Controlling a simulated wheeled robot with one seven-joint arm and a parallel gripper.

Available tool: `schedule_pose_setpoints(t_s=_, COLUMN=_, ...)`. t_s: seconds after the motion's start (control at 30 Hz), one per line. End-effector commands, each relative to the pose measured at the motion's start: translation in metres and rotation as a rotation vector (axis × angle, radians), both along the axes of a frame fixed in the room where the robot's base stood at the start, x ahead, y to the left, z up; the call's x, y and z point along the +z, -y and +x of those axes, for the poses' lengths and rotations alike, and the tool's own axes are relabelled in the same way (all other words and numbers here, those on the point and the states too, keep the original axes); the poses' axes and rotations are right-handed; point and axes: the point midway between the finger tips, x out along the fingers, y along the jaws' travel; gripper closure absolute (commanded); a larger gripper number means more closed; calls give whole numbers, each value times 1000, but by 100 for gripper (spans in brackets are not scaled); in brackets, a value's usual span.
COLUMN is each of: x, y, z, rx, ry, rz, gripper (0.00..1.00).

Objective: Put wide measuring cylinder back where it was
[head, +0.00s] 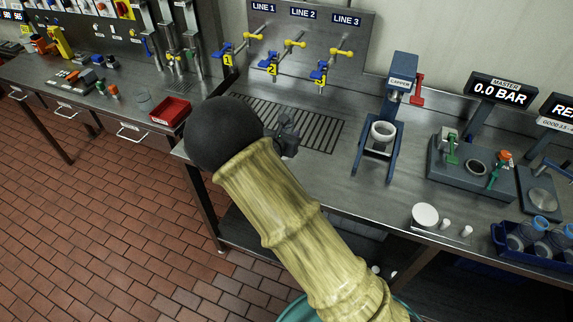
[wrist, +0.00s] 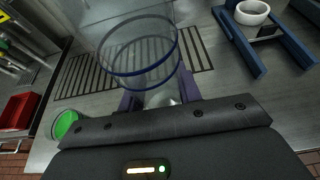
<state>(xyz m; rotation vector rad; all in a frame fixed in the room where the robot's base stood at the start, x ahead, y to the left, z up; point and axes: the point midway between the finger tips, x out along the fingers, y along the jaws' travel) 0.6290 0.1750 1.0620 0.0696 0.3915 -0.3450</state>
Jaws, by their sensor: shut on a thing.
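The wide measuring cylinder (wrist: 138,48) is clear with blue rings and fills the upper middle of the wrist view. My gripper (wrist: 160,100) is shut on it, with a dark finger on each side near its lower end. The cylinder is over the slotted grate of the bench; its height above it is hard to tell. In the head view my gripper (head: 287,135) is over the grate's left part, partly behind my arm. The cylinder cannot be made out there.
A small clear container with green inside (wrist: 65,124) stands left of my gripper. A blue capper stand (head: 378,150) is to the right.

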Motion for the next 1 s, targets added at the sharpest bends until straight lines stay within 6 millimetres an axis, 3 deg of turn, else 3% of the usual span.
schedule_pose_setpoints(t_s=0.3, x=-46, y=0, z=0, rx=1, ry=-1, rz=-4, gripper=95)
schedule_pose_setpoints(t_s=0.73, x=-55, y=0, z=0, rx=1, ry=-1, rz=-2, gripper=95)
schedule_pose_setpoints(t_s=1.0, x=-86, y=2, z=0, rx=-2, ry=-1, rz=-4, gripper=95)
